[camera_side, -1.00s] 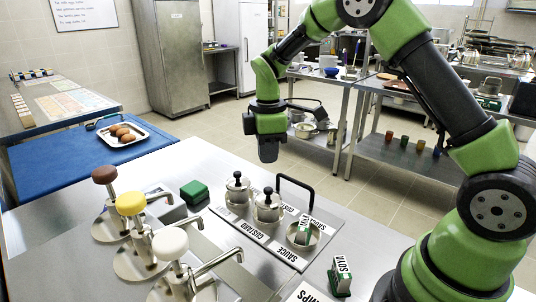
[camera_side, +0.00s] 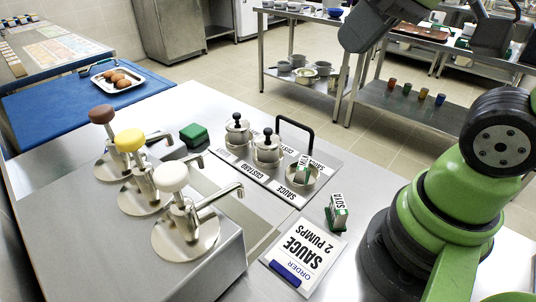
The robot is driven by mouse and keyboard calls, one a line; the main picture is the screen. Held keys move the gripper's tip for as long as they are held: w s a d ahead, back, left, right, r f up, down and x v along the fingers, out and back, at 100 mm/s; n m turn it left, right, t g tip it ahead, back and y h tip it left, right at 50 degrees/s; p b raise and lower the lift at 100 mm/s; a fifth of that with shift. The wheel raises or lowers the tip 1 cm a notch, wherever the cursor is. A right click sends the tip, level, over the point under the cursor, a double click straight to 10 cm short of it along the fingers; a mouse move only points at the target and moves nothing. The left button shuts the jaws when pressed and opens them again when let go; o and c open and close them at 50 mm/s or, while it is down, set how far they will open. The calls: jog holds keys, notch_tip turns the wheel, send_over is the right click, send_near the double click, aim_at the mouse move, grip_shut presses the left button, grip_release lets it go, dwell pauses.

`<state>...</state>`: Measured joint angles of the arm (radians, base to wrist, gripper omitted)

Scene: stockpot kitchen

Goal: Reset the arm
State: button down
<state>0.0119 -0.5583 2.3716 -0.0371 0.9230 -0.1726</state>
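A dark grey end part of my arm, which looks like my gripper (camera_side: 368,25), hangs at the top edge, right of centre. The top of the picture cuts it off and its fingertips cannot be made out. It is well above the counter (camera_side: 365,185), apart from everything on it. Nothing is visibly held, but whether it is open or shut does not show.
Three pumps, brown-topped (camera_side: 101,115), yellow-topped (camera_side: 129,140) and white-topped (camera_side: 172,178), stand at left. Lidded pots (camera_side: 237,132), a green block (camera_side: 194,133), a SOYA-labelled piece (camera_side: 338,212) and an order card (camera_side: 304,256) are on the counter. Eggs lie on a tray (camera_side: 118,88).

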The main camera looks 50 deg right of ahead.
jog(key=shift+s+a+f+m+t, duration=0.2)
jog(key=shift+s+m, duration=0.25)
jog(key=shift+s, duration=0.3)
jog(key=shift+s+a+f+m+t, duration=0.1)
jog(key=shift+s+m+t, duration=0.3)
jog(key=shift+s, duration=0.35)
